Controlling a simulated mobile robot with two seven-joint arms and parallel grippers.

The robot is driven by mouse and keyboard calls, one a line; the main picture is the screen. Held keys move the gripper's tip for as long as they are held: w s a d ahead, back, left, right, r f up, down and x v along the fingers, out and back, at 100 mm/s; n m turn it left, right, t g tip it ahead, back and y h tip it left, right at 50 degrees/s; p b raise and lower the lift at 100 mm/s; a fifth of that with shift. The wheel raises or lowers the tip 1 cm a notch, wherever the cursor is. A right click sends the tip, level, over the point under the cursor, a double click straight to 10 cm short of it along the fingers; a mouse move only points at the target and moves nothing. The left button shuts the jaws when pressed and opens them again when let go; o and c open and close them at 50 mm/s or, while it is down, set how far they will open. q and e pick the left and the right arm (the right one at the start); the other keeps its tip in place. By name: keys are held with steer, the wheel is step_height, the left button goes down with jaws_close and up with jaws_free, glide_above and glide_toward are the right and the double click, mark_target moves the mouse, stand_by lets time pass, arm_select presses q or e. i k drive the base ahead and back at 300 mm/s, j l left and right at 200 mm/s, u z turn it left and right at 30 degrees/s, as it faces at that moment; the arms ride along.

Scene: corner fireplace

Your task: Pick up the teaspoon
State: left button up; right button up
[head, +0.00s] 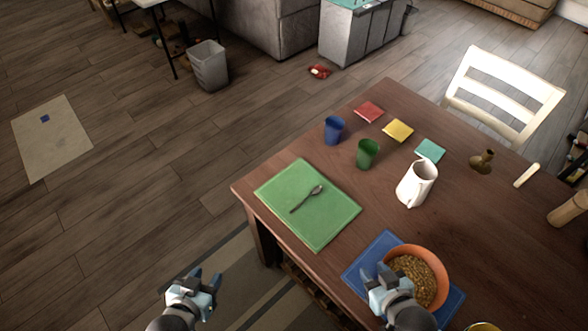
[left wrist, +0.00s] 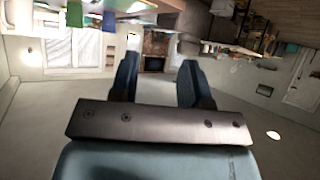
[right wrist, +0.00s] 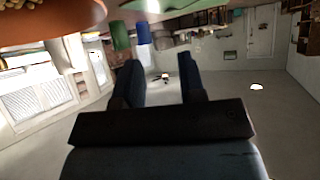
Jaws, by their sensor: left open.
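The teaspoon (head: 307,198) is dark metal and lies on a green placemat (head: 325,228) near the left corner of the wooden table. Its bowl points to the upper right. My left gripper (head: 208,281) is open and empty, below and left of the placemat in the head view, off the table's edge. Its two fingers stand apart in the left wrist view (left wrist: 158,80). My right gripper (head: 376,277) is open, in front of an orange bowl of grainy food (head: 444,275). Its fingers are apart with nothing between them in the right wrist view (right wrist: 163,85).
A blue cup (head: 334,130) and a green cup (head: 367,154) stand behind the placemat. A white pitcher (head: 416,184) stands to their right. A blue placemat (head: 361,262) lies under the bowl. Coloured coasters lie farther back. A white chair (head: 508,90) is at the far side.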

mark_target(317, 189)
steer(key=z, duration=0.25)
steer(key=k+z, duration=0.2)
steer(key=k, duration=0.3)
steer(key=i+j+z, duration=0.2)
steer(key=j+z, duration=0.2)
steer(key=i+j+z, duration=0.15)
steer(key=j+z, duration=0.25)
steer(key=i+j+z, duration=0.1)
steer(key=j, duration=0.4)
steer(key=j+z, duration=0.15)
steer(key=j, duration=0.35)
steer(key=i+j, duration=0.1)
steer(key=j, duration=1)
steer(key=i+j, duration=0.15)
steer(key=j, duration=0.35)
